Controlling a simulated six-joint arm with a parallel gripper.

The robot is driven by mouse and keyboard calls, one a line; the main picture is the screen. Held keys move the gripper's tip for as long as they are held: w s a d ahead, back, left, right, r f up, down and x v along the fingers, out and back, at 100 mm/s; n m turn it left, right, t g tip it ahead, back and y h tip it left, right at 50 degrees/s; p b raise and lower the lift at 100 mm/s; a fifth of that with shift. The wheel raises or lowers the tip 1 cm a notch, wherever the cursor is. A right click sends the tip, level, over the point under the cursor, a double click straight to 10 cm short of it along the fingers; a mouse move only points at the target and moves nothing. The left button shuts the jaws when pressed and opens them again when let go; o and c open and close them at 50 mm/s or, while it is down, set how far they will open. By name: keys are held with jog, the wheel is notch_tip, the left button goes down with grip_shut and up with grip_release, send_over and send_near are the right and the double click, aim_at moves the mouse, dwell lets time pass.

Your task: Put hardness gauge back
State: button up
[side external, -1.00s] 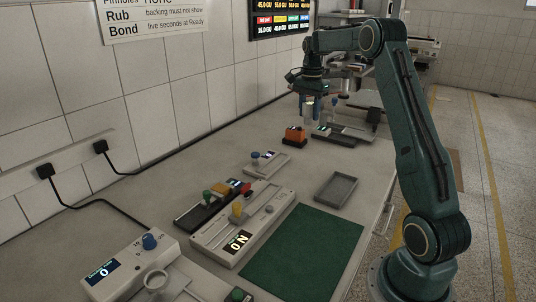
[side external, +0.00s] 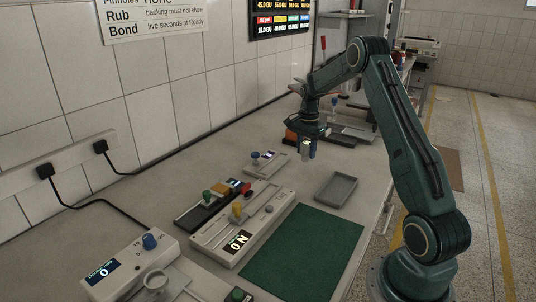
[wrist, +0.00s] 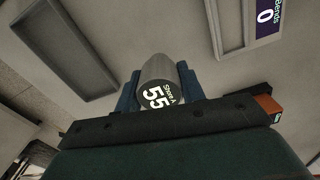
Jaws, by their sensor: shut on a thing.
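The hardness gauge (wrist: 157,82) is a grey cylinder with a face reading "Shore A 55". In the wrist view it sits between the two blue fingers of my gripper (wrist: 160,88), which is shut on it. In the side view my gripper (side external: 307,150) hangs above the bench, beyond the empty grey tray (side external: 336,189). The gauge is small and partly hidden by the gripper there. Which place on the bench belongs to the gauge I cannot tell.
A grey fixture with a blue knob (side external: 266,160) stands left of my gripper. A long pale device with a display (side external: 240,225), a black rack (side external: 207,210) and a green mat (side external: 302,252) lie nearer.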

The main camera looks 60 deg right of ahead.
aim_at(306, 159)
jog(key=shift+f, duration=2.1)
jog(key=shift+f, duration=0.15)
jog(key=o, duration=1.2)
notch_tip(306, 159, up, 12)
jog(key=shift+r, duration=0.15)
